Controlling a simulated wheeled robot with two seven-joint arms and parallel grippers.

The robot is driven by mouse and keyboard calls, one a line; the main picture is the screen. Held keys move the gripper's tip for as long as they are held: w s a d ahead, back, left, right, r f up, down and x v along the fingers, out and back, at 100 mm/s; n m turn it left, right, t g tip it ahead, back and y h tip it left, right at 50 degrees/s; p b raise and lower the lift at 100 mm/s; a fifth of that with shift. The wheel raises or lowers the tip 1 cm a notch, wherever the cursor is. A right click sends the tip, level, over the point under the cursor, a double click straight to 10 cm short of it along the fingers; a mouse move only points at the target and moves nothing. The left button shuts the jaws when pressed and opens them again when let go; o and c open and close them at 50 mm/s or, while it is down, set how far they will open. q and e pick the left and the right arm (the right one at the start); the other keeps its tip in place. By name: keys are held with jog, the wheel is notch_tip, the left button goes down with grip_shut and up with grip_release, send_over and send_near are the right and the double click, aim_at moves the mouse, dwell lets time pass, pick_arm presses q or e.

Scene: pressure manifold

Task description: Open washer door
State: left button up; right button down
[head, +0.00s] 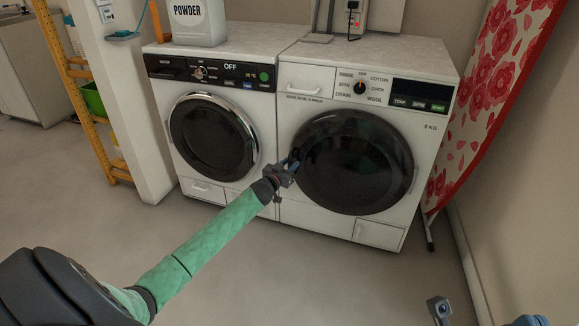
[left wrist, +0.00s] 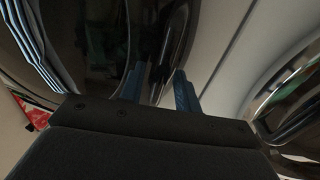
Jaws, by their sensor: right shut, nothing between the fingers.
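The washer (head: 300,215) is the white machine on the right. Its round dark door (head: 353,162) looks closed. My left gripper (head: 292,158) is at the left edge of this door. In the left wrist view, its two blue fingers (left wrist: 159,90) stand apart, with a dark glossy strip of the door side between and beyond them. I cannot tell whether they touch it. My right gripper (head: 440,308) shows only in part at the bottom right, shut and empty, away from the machines.
A second white machine (head: 190,178) with a chrome-ringed door stands directly left. A powder container (head: 198,22) is on top. A red floral cloth (head: 495,90) hangs at right near the wall. A yellow rack (head: 72,72) stands at left. The floor in front is clear.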

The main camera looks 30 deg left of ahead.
pick_arm(q)
jog(key=shift+w, duration=0.25)
jog(key=shift+c, duration=0.2)
grip_shut()
jog(key=shift+s, duration=0.1)
